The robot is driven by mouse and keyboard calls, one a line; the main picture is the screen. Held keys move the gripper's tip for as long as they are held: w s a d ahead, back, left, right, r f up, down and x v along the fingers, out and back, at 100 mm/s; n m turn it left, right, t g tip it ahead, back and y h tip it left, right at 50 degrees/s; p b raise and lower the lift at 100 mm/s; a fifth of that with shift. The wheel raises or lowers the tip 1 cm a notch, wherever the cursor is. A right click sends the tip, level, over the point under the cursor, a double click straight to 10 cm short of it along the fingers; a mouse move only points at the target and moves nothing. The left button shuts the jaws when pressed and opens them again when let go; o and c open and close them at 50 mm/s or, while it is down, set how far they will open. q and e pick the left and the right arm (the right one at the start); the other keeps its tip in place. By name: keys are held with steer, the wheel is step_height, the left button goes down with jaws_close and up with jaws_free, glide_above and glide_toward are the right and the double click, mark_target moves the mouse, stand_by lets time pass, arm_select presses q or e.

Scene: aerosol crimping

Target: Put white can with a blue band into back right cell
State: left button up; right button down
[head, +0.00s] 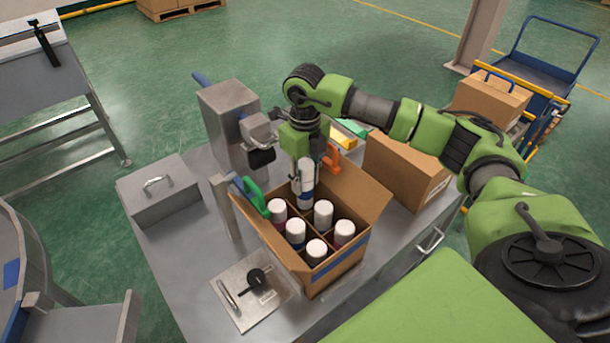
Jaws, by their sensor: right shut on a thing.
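My right gripper (303,164) points down and is shut on a white can with a blue band (306,185). It holds the can upright at the back of an open cardboard carton (333,277) with dividers. The can's lower end is at the level of the carton's rear cells; I cannot tell how deep it sits or whether it touches the bottom. Several other white-capped cans stand in cells in front of it, such as one at the left (277,207) and one at the right (344,229). My left gripper is not in view.
The carton's flaps stand open, one at the right (362,190). A grey crimping machine (229,125) stands behind left, a lidded metal box (158,190) at left. A closed carton (405,168) stands right. A metal plate with a black knob (251,290) lies in front.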

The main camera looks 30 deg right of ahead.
steer(key=shift+f, duration=0.15)
steer(key=c, duration=1.4)
jaws_free()
steer(key=shift+c, duration=0.2)
steer(key=shift+a, duration=0.1)
